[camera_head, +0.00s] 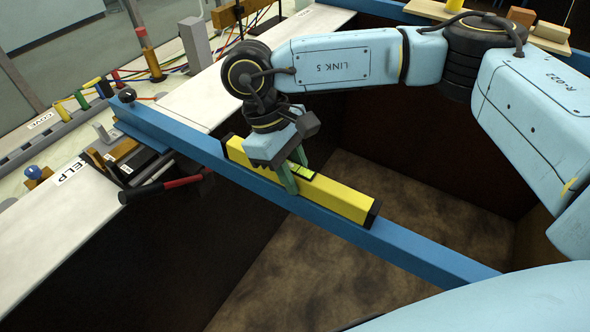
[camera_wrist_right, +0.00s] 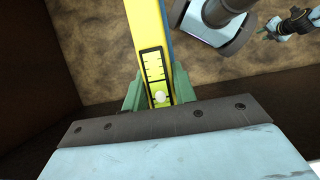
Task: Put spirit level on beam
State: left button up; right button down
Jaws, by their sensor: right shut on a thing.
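The yellow spirit level (camera_head: 335,195) has black end caps and lies lengthwise along the blue beam (camera_head: 410,248) in the head view. It looks to be on or just above the beam's top; I cannot tell whether it touches. My right gripper (camera_head: 294,178) is shut on the level near its middle, its green fingers on either side. In the right wrist view the level (camera_wrist_right: 148,35) runs up between the green fingers, with its vial window showing, and a strip of the blue beam (camera_wrist_right: 167,45) shows beside it.
The beam spans a deep dark pit with a brown floor (camera_head: 300,270). A wooden tray (camera_head: 490,22) with blocks stands at the top right.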

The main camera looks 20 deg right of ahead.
jog(key=c, duration=1.1)
grip_release()
jog(key=v, duration=1.2)
jog(key=shift+r+b, duration=0.1)
jog(key=shift+b, duration=0.25)
